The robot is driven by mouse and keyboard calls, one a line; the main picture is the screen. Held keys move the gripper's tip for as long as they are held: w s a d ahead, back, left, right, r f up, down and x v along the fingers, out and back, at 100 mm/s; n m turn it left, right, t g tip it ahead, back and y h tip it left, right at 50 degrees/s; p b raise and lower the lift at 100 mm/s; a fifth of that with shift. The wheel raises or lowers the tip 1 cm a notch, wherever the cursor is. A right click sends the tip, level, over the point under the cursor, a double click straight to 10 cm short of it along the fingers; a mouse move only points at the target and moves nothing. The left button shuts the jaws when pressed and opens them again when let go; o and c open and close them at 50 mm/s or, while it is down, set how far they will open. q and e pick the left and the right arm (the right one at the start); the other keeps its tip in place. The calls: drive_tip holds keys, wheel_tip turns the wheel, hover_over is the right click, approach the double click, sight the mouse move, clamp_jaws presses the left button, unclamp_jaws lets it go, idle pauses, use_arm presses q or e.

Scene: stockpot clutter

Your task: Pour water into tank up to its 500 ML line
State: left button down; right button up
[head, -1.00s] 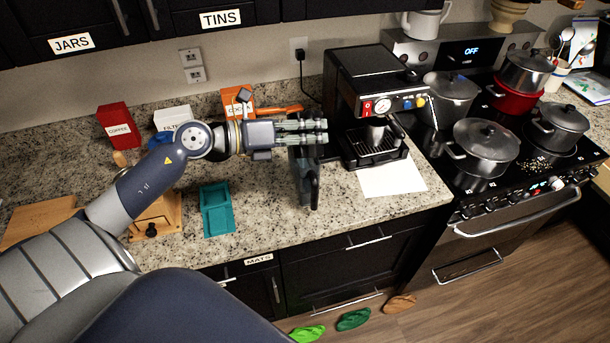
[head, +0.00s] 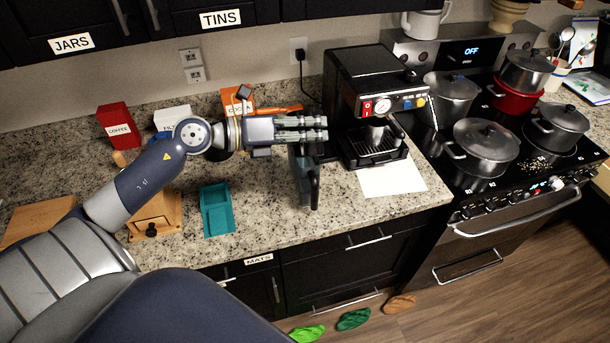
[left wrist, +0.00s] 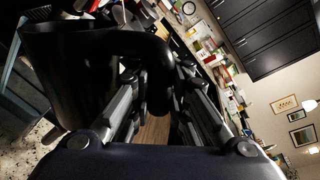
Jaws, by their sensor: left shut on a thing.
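A dark, partly see-through container (head: 302,168) with a black handle (head: 314,186) is at the middle of the head view, left of the coffee machine. I cannot tell whether it is the tank or a jug. My left gripper (head: 318,129) reaches over its top from the left and is shut on it. In the left wrist view the container's black body (left wrist: 75,75) is large at the left, and its curved handle runs between the fingers (left wrist: 160,105). The 500 ML line and any water are not visible. My right gripper is out of view.
The coffee machine (head: 362,85) stands to the right, with a white sheet (head: 392,180) in front. A teal tray (head: 216,210) and a wooden box (head: 155,215) are at the left. Several pots (head: 486,146) occupy the stove. Bare counter lies between tray and container.

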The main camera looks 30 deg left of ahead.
use_arm(q)
drive_tip(key=shift+r, duration=0.2)
idle(0.3)
drive_tip(key=f+m+b, duration=0.1)
drive_tip(key=b, duration=0.1)
drive_tip(key=f+m+b, duration=0.1)
drive_tip(key=f+b, duration=0.1)
drive_tip(key=s+f+t+b, duration=0.1)
drive_tip(key=b, duration=0.2)
drive_tip(key=shift+d+f+m, duration=0.15)
drive_tip(key=shift+d+m, duration=0.25)
drive_tip(key=f+m+b, duration=0.1)
drive_tip(key=b, duration=0.2)
drive_tip(key=f+m+b, duration=0.1)
drive_tip(key=f+b, duration=0.1)
drive_tip(key=s+f+m+t+b, duration=0.1)
drive_tip(key=b, duration=0.2)
drive_tip(key=shift+d+f+b, duration=0.3)
drive_tip(key=shift+d+b, duration=0.05)
drive_tip(key=shift+d, duration=0.05)
